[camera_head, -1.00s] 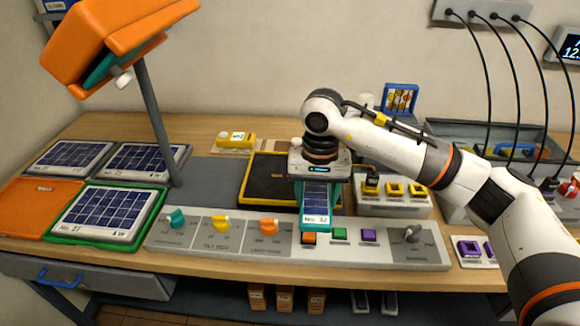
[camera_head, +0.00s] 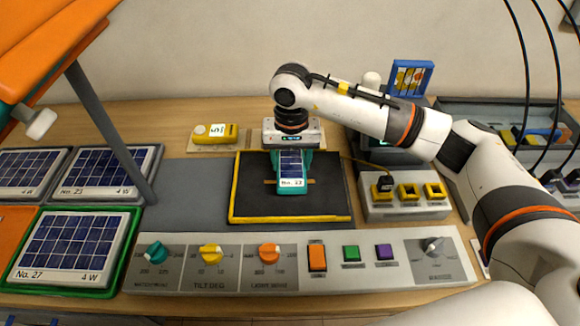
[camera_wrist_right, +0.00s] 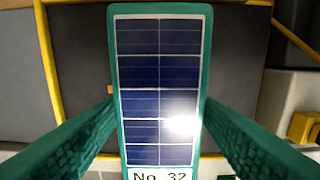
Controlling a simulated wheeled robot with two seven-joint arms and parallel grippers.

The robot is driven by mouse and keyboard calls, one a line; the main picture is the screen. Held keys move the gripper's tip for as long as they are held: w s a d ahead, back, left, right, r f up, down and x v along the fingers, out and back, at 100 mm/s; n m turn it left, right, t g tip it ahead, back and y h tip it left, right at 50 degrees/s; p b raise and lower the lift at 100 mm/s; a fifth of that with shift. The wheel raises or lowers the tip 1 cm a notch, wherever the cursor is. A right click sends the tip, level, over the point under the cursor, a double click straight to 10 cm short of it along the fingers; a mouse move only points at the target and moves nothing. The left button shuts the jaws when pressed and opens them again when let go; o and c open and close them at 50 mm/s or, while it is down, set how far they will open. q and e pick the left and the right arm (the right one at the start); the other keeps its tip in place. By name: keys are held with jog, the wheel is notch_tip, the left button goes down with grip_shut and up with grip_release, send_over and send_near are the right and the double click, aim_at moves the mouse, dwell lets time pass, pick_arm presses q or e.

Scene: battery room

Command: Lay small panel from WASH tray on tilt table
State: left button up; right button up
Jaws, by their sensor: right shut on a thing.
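The small panel (camera_head: 291,172), blue cells in a teal frame and marked No. 32, is between the fingers of my right gripper (camera_head: 290,158). The gripper is shut on its sides. In the wrist view the panel (camera_wrist_right: 160,80) runs lengthwise between the two teal fingers. It is over the tilt table (camera_head: 330,190), a black bed with yellow edge strips. I cannot tell whether the panel touches the bed. My left gripper is out of view. I can read no WASH label.
A control strip (camera_head: 215,279) with knobs and coloured buttons lies in front of the table. A green tray (camera_head: 128,255) holds large panel No. 27 at left. A lamp post (camera_head: 110,135) stands left. A grey box with yellow sockets (camera_head: 405,208) is close on the right.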

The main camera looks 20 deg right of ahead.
aim_at(291, 172)
jog(key=shift+f, duration=0.35)
jog(key=shift+w+f, duration=0.15)
jog(key=shift+f, duration=0.2)
jog(key=shift+f+p, duration=0.5)
jog(key=shift+f, duration=1.25)
jog(key=o, duration=1.1)
jog(key=shift+c, duration=0.2)
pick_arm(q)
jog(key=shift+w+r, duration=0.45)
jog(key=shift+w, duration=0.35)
